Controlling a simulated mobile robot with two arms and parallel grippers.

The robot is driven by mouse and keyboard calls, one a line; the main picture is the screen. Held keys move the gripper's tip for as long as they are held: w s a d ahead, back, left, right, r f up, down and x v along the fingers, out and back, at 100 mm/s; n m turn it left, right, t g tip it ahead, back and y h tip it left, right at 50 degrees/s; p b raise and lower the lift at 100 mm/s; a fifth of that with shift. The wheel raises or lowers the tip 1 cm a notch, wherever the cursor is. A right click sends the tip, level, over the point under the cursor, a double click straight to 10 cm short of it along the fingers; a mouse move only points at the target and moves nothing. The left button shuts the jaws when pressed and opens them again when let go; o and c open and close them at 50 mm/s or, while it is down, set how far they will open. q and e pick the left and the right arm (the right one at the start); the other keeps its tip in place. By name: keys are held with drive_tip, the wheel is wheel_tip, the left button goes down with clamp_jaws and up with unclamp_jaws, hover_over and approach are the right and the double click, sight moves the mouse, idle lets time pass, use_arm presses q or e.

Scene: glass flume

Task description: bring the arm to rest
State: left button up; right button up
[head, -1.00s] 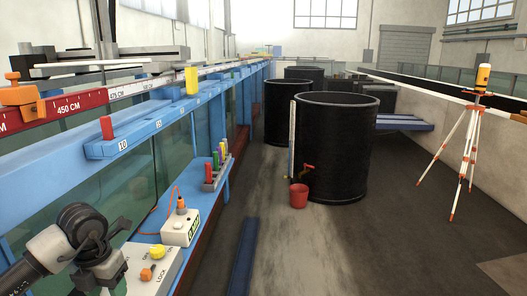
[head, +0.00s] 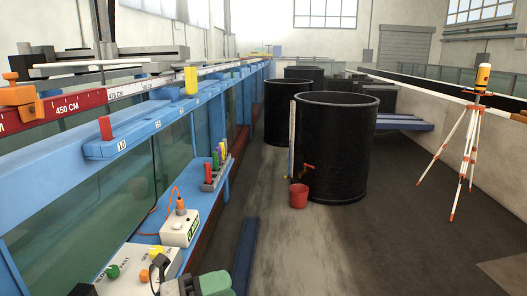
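Only a small part of my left arm (head: 190,286) shows, at the bottom edge of the head view. It is a dark grey piece with a greenish grey end, in front of the near edge of the control panel. I cannot make out its fingers, or whether they are open or shut. My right gripper is out of view.
A white box with an orange-tipped plug (head: 178,231) and a rack of coloured handles (head: 208,186) sit on the blue ledge beside the glass flume (head: 60,225). A black tank (head: 338,150), a red bucket (head: 299,196) and an orange-white tripod (head: 468,150) stand right.

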use_arm(q)
drive_tip(key=a+f+n+t+y, duration=0.3)
drive_tip(key=a+n+t+y, duration=0.4)
drive_tip(key=n, duration=0.6)
drive_tip(key=a+f+n+t+y, duration=0.2)
drive_tip(key=a+n+t+y, duration=0.25)
drive_tip(key=n+y, duration=0.6)
drive_tip(key=s+a+f+n+g+y, duration=0.2)
drive_tip(key=s+f+n+g, duration=0.3)
drive_tip(key=f, duration=0.3)
drive_tip(key=s+f+n+g+h, duration=0.1)
drive_tip(key=s+f+n+g, duration=0.1)
drive_tip(key=s+f+g, duration=0.45)
drive_tip(key=s+f+n+g, duration=0.2)
drive_tip(key=s+f+g, duration=0.1)
drive_tip(key=s, duration=0.7)
wheel_tip(320, 180, down, 27)
drive_tip(key=s+g, duration=0.1)
drive_tip(key=g, duration=0.1)
drive_tip(key=s+a+f, duration=0.2)
drive_tip(key=s+f, duration=1.3)
drive_tip(key=s, duration=0.1)
drive_tip(key=shift+a+f+m+g, duration=0.25)
drive_tip(key=shift+a+m+g, duration=0.05)
drive_tip(key=shift+m+g, duration=0.15)
